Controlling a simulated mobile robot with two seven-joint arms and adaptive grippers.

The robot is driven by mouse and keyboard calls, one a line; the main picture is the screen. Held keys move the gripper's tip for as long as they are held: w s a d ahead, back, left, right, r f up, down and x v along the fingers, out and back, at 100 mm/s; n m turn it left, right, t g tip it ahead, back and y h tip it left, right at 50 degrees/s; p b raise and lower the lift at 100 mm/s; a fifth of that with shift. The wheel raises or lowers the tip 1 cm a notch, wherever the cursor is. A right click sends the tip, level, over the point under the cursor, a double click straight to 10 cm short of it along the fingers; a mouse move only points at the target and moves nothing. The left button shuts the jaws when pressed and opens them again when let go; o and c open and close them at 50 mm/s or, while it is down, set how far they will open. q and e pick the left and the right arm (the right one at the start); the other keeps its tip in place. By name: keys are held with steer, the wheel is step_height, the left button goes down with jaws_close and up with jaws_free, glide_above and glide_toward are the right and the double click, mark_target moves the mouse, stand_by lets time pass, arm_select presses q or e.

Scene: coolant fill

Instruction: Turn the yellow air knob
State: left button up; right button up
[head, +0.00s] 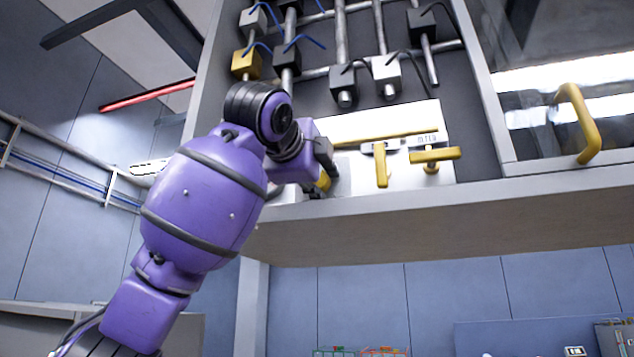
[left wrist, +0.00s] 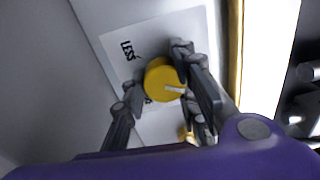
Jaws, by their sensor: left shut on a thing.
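The yellow air knob (left wrist: 160,80) is a round disc with a white pointer mark, on a white label plate (left wrist: 118,45) with the word "LESS". In the left wrist view its pointer lies toward the right. My left gripper (left wrist: 156,88) has its fingers on both sides of the knob and is shut on it. In the head view the left gripper (head: 326,168) is at the left end of the white panel, and a bit of the yellow knob (head: 323,181) shows below the fingers. My right gripper is in neither view.
Right of the knob on the panel (head: 400,168) are a yellow lever (head: 381,166) and a yellow T-handle (head: 435,156). A yellow door handle (head: 581,125) is at the right. The panel's ledge (head: 450,218) runs below.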

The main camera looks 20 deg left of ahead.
arm_select(q)
steer(key=shift+w+d+f, duration=0.15)
steer(key=shift+w+f, duration=0.25)
steer(key=shift+f, duration=0.25)
steer(key=o, duration=0.8)
steer(key=shift+o, duration=1.1)
steer(key=shift+s+r, duration=0.2)
steer(key=shift+s, duration=0.1)
steer(key=shift+r, duration=0.1)
steer(key=shift+s+r, duration=0.1)
steer(key=s, duration=1.1)
steer(key=shift+s+a, duration=0.3)
steer(key=shift+s, duration=0.1)
